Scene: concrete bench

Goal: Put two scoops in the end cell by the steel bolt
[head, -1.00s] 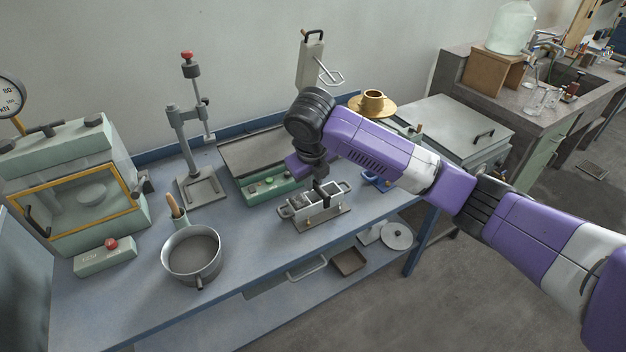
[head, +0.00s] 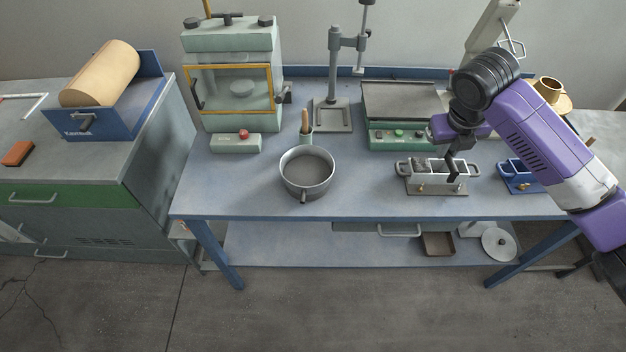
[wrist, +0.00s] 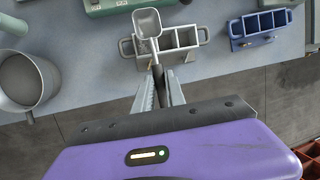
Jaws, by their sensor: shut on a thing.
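My gripper (wrist: 160,95) is shut on the dark handle of a metal scoop (wrist: 147,22). In the wrist view the scoop's bowl sits over the back left part of the grey mould (wrist: 187,53); I see no clear load in it. In the head view my gripper (head: 455,150) is above the grey mould (head: 430,185), and the scoop (head: 421,166) is near its left end. The mould has a row of cells and a loop handle at each end. Small bolts show along its front, but I cannot tell which is steel. A pan of grey mix (head: 306,172) stands to the left.
A blue mould (head: 517,180) stands to the right. A green scale (head: 400,135) is behind the grey mould. A grey stand (head: 335,115) and a glass-fronted press (head: 230,90) stand at the back left. Bench surface between pan and mould is clear.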

